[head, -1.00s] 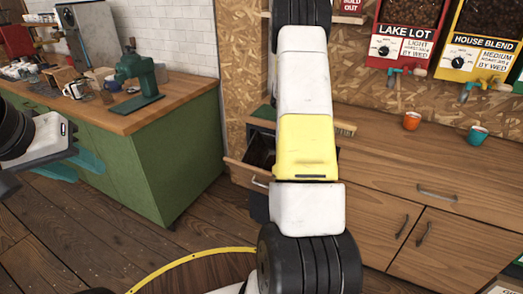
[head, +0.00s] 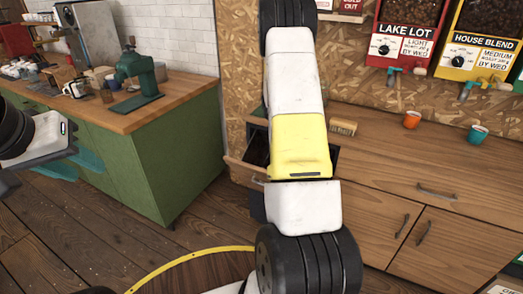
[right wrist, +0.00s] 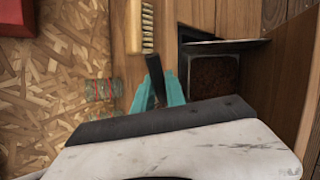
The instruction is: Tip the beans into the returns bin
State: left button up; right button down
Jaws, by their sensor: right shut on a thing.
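My left gripper (head: 72,165) is at the left edge of the head view, in front of the green counter, with its teal fingers apart and empty. My right arm rises through the middle of the head view and hides its own gripper there. In the right wrist view my right gripper (right wrist: 164,88) is shut on a narrow dark handle (right wrist: 156,74); what the handle belongs to is mostly hidden. Beside it is a dark square-edged container with a brown, grainy inside (right wrist: 213,82); I cannot tell whether this is the returns bin. No loose beans are clearly seen outside containers.
A drawer (head: 246,173) stands open under the wooden counter, partly behind my arm. Bean dispensers (head: 401,35) hang above. A green counter (head: 165,150) stands left.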

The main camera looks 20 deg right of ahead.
jog(key=shift+s+a+f+t+h+p, duration=0.1)
jog(key=shift+a+f+t+h+p, duration=0.2)
jog(key=shift+a+h+p, duration=0.45)
jog(key=shift+s+a+f+t+h+p, duration=0.1)
jog(key=shift+a+f+h+p, duration=0.25)
jog(key=shift+h, duration=0.6)
dwell(0.6)
jog(key=shift+a+f+h+p, duration=0.2)
jog(key=shift+a+f+h, duration=0.15)
jog(key=shift+f, duration=0.4)
jog(key=shift+a+f+h+p, duration=0.15)
jog(key=shift+a+f+h, duration=0.2)
jog(key=shift+f, duration=0.4)
jog(key=shift+s+a+f, duration=0.1)
jog(key=shift+a+f, duration=0.05)
jog(key=shift+f, duration=0.35)
jog(key=shift+s+a+r+n+t+h+p, duration=0.15)
jog(key=shift+a+t+h+p, duration=0.1)
jog(key=shift+a+h+p, duration=0.4)
jog(key=shift+s+a+r+n+t+h+p, duration=0.15)
jog(key=shift+a+t+h+p, duration=0.1)
jog(key=shift+a+h+p, duration=0.35)
jog(key=shift+s+a+f+t+h, duration=0.15)
jog(key=shift+a+t+h, duration=0.15)
jog(key=shift+a+h, duration=0.8)
dwell(1.3)
